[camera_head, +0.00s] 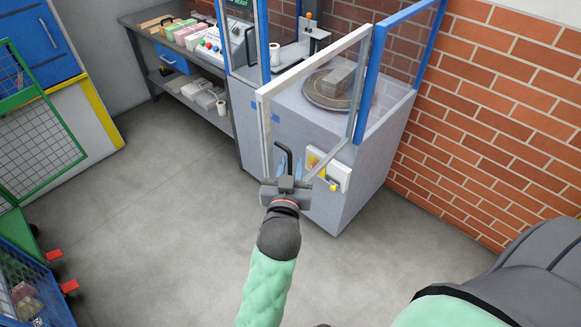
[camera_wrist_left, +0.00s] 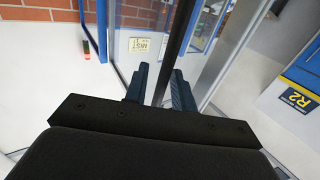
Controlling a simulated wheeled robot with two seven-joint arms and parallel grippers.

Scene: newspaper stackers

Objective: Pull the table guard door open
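The table guard door (camera_head: 313,75) is a clear panel in a silver frame. It stands ajar, swung out from the blue post (camera_head: 372,70) at its right edge. Its dark handle (camera_head: 286,158) is a bar on the near left part of the door. My left gripper (camera_head: 287,184) is at the handle. In the left wrist view, the dark bar (camera_wrist_left: 181,35) passes between my two close-set fingers (camera_wrist_left: 160,88), which look shut on it. The exact contact is partly hidden. My right gripper is out of view; only part of my right arm shows at lower right.
The grey machine base (camera_head: 365,190) with a round turntable (camera_head: 332,88) stands behind the door, against a brick wall (camera_head: 500,110). A workbench (camera_head: 190,55) is at the back left. A green mesh cage door (camera_head: 40,150) is at left. The floor between is clear.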

